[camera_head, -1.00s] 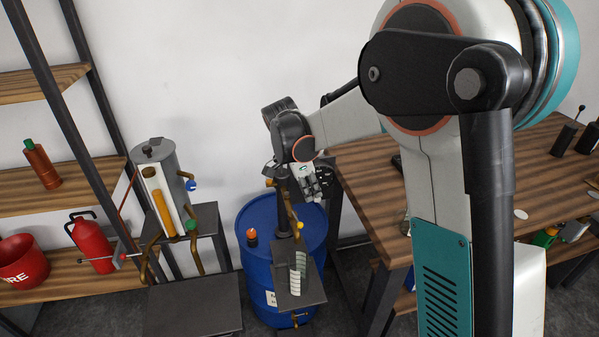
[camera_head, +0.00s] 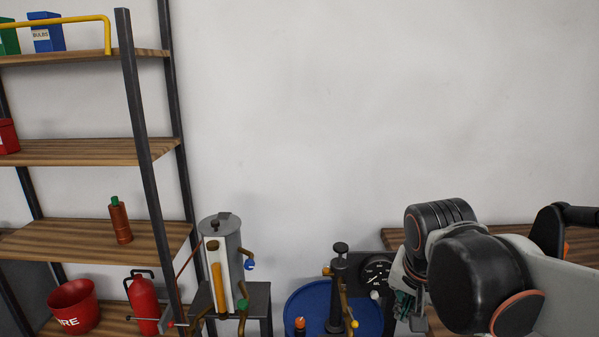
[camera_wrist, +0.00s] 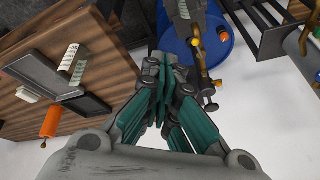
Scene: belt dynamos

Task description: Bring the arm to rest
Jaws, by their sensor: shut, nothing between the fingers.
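My gripper (camera_wrist: 163,72) shows in the wrist view with its teal fingers together and nothing between them. In the head view my gripper (camera_head: 408,305) is at the lower right, partly hidden by my own wrist. It is to the right of a black pump-like post (camera_head: 339,290) with a gauge (camera_head: 376,272), which stands at a blue drum (camera_head: 306,303). The drum also shows at the top of the wrist view (camera_wrist: 181,47), beyond my fingertips. I cannot see my gripper touching anything.
A grey cylinder with an amber tube (camera_head: 232,240) stands left of the drum. Shelves (camera_head: 85,152) at the left hold a red extinguisher (camera_head: 143,297), a fire bucket (camera_head: 74,305) and a brown bottle (camera_head: 120,222). A wooden table (camera_head: 480,238) is at the right. The upper wall area is clear.

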